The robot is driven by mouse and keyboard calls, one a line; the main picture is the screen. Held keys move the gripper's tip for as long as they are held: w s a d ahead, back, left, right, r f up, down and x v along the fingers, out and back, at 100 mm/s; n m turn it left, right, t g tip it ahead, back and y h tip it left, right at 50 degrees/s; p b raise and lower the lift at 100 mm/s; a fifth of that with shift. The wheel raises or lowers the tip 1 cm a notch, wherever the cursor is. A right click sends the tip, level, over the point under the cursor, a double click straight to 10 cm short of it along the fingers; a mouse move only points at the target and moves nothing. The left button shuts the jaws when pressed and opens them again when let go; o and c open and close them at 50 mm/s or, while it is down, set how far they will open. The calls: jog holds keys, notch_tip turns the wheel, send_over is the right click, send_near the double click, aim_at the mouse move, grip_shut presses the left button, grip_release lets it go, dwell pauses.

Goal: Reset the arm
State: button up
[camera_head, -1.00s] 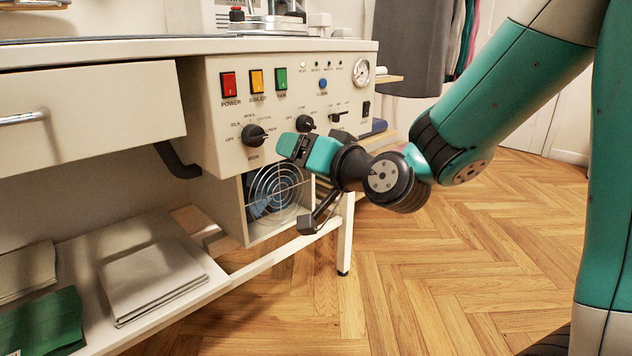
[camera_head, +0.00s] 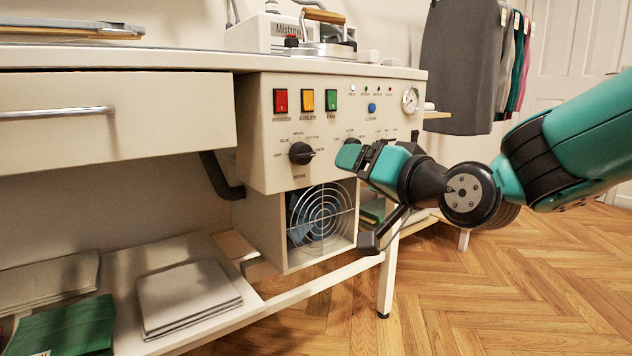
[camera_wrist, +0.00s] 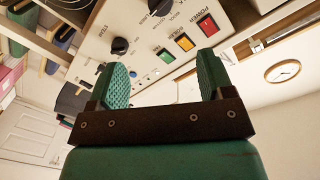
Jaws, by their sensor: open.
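My gripper (camera_head: 356,197) is in front of the control panel, to the right of the black iron dial (camera_head: 301,153). In the head view one finger is up by the panel and the other is low, near the fan grille. In the wrist view the two green padded fingers of my gripper (camera_wrist: 162,82) stand wide apart with nothing between them. The control panel (camera_wrist: 135,42) shows behind the fingers. My arm is bent and reaches in from the right. My gripper covers some of the panel's lower right dials.
A grey stack (camera_head: 188,297) and green cloth (camera_head: 65,328) lie on the low shelf. The fan grille (camera_head: 321,213) and table leg (camera_head: 386,280) are close to my gripper. The wood floor (camera_head: 500,280) at the right is clear.

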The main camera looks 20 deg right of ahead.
jog(key=s+a+r+n+g+y+p, duration=0.2)
jog(key=s+a+n+g+p, duration=0.5)
jog(key=s+a+g+p, duration=0.35)
jog(key=s+d+r+n+g+h+p, duration=0.2)
jog(key=s+r+n+g+h+p, duration=0.15)
jog(key=s+g+p, duration=0.65)
notch_tip(320, 180, up, 36)
jog(key=s+t+y+p, duration=0.1)
jog(key=t+p, duration=0.2)
jog(key=p, duration=3.1)
jog(key=shift+s+f+t+p, duration=0.2)
jog(key=shift+s+t+p, duration=0.1)
jog(key=shift+s+t, duration=0.05)
